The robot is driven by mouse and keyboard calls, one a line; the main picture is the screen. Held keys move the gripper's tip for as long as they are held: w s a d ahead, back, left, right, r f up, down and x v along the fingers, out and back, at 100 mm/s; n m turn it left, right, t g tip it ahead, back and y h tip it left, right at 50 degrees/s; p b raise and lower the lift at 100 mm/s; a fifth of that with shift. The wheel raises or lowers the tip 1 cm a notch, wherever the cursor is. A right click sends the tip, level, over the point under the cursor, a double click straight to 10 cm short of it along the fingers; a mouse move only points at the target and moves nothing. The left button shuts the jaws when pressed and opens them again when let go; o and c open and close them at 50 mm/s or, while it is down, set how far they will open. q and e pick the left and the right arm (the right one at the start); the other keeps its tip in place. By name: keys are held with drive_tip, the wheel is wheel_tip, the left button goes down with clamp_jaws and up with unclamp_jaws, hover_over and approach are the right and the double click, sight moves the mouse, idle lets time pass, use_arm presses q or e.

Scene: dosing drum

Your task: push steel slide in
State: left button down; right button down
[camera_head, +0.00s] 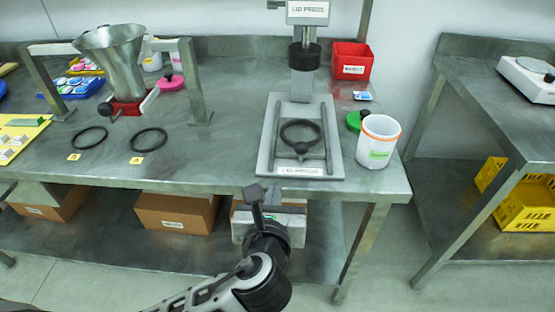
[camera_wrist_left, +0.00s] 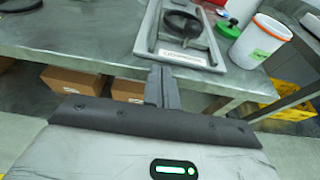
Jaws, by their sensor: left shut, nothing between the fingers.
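The steel slide (camera_head: 314,153) lies in the lid press base (camera_head: 265,150), with a black ring (camera_head: 301,122) on it and a black knob (camera_head: 301,147) at its front. The slide's front also shows in the left wrist view (camera_wrist_left: 186,56). The press column with its black ram (camera_head: 304,56) stands behind the ring. My left gripper (camera_head: 254,190) is shut and empty, at the table's front edge, left of and nearer than the slide. Its fingers (camera_wrist_left: 162,76) appear apart from the slide and knob in the left wrist view. My right gripper is out of view.
A white pail (camera_head: 379,145) with an orange rim stands right of the press, beside a green lid (camera_head: 354,120). A red bin (camera_head: 351,61) is behind. A steel hopper (camera_head: 112,62) on a stand and two black rings (camera_head: 149,139) are left. The table between is clear.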

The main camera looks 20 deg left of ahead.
use_arm(q)
approach(279, 155)
drive_tip(key=x, duration=0.5)
drive_tip(key=shift+w+a+f+b, duration=0.1)
drive_tip(key=shift+w+f+b, duration=0.1)
drive_tip(key=shift+b, duration=0.2)
drive_tip(key=shift+w+a, duration=0.15)
drive_tip(key=shift+w, duration=0.3)
